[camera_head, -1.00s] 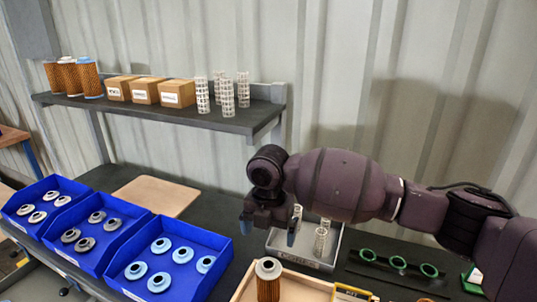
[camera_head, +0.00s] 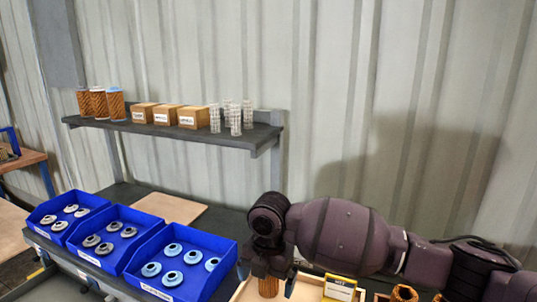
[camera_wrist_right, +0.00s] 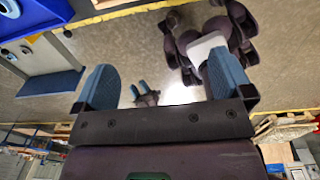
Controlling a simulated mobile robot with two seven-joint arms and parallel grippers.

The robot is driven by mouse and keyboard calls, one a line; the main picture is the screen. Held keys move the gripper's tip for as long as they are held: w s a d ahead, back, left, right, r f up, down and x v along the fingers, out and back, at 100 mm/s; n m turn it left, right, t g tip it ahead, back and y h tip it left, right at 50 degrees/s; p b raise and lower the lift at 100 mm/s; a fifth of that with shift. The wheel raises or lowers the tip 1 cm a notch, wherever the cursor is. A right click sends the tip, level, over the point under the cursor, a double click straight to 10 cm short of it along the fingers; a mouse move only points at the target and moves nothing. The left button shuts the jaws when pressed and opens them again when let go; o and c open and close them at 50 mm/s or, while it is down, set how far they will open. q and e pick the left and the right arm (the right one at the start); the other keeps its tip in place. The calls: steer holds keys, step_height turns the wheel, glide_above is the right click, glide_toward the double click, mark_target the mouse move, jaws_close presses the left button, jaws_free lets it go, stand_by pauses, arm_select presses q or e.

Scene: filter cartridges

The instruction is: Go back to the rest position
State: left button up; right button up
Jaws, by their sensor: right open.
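My right gripper (camera_head: 266,272) hangs at the lower middle of the head view, at the end of my dark right arm. A small dark gripper with two fingers (camera_wrist_right: 144,93), seemingly my left one, shows in the right wrist view, too small to judge. My left arm is not in the head view.
Blue bins with rings (camera_head: 205,241) stand at the left, by a bare tan board (camera_head: 169,208). A wooden tray (camera_head: 308,287) and yellow sign (camera_head: 340,288) lie close under my right arm. A wall shelf (camera_head: 190,131) holds cartridges, boxes and white mesh cores.

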steer(key=s+d+f+m+t+y, duration=0.1)
steer(key=s+d+f+m+y, duration=0.1)
steer(key=s+f+m, duration=0.35)
steer(key=s+d+f+m+t+y, duration=0.1)
steer(key=s+d+f+m+y, duration=0.15)
steer(key=s+f+m, duration=0.35)
steer(key=s+d+f+m+t+h, duration=0.1)
steer(key=s+d+m+h, duration=0.2)
steer(key=s+d+m, duration=0.8)
steer(key=s+d+f+m+t+h, duration=0.1)
steer(key=s+d+m+h, duration=0.2)
steer(key=s+d+m, duration=0.8)
steer(key=w+d+f+n+t, duration=0.1)
steer(key=w+f+n+t, duration=0.2)
steer(key=w+f+t, duration=0.4)
steer(key=shift+w+d+f+t+y, duration=0.3)
steer(key=shift+w+f+y, duration=0.15)
steer(key=shift+w+f, duration=1.4)
